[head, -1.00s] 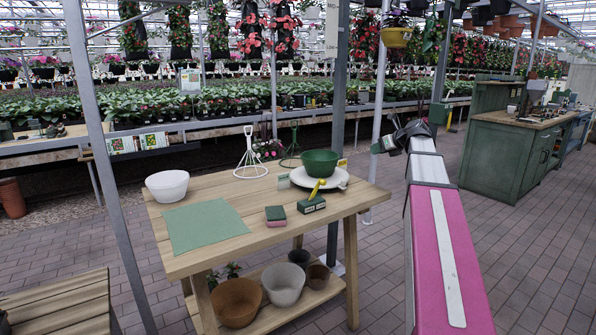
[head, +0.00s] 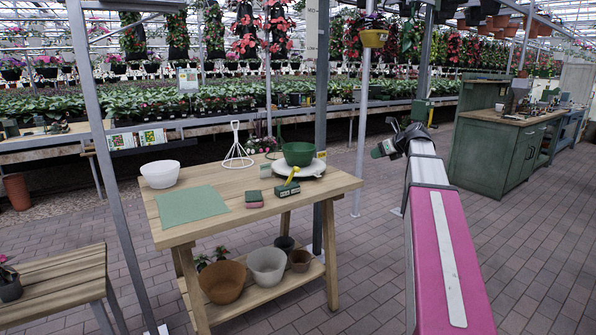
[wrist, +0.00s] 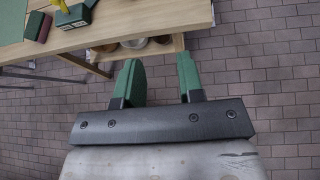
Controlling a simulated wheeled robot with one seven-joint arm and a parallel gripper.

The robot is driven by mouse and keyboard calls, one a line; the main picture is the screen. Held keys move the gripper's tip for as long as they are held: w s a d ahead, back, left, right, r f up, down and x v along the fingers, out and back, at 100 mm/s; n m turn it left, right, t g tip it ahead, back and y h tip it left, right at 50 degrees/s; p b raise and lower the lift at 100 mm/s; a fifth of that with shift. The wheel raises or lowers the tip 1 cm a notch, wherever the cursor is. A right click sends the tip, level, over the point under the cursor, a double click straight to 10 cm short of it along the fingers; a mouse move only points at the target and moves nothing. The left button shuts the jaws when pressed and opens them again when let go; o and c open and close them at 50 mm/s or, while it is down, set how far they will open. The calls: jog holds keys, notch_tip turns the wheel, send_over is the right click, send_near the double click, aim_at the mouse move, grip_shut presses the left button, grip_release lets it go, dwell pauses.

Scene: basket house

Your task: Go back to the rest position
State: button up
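My gripper (wrist: 160,82) is open in the wrist view, with its two green fingers apart and nothing between them. It points down over the brick floor, just in front of the wooden table's edge (wrist: 140,25). In the head view my arm reaches forward to the right of the wooden table (head: 345,184), and the gripper's fingers are too small there to tell apart. The gripper is clear of everything on the table.
The table holds a white bowl (head: 160,174), a green mat (head: 190,206), a sponge (head: 254,200), a green bowl (head: 298,154) and a white wire stand (head: 237,150). Pots stand on its lower shelf. A slatted bench (head: 55,280) is at left. Floor at right is clear.

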jog(key=s+a+f+n+g+h, duration=0.1)
jog(key=s+a+f+n, duration=0.25)
jog(key=f, duration=0.45)
jog(key=s+a+f+n+g+h, duration=0.1)
jog(key=s+a+f+n+g, duration=0.1)
jog(key=s+f+n, duration=0.45)
jog(key=s+a+f+n+g+h, duration=0.1)
jog(key=a+f+n, duration=0.2)
jog(key=f, duration=0.6)
jog(key=s+a+f+n+g+h, duration=0.2)
jog(key=s+f+n, duration=0.5)
jog(key=s+f, duration=0.1)
jog(key=s+a+f+n+g+h, duration=0.1)
jog(key=s+f+n+g, duration=0.1)
jog(key=s+f+n, duration=0.6)
jog(key=shift+s+a+f+g+h, duration=0.3)
jog(key=shift+s+a+f+h, duration=0.15)
jog(key=shift+f, duration=0.4)
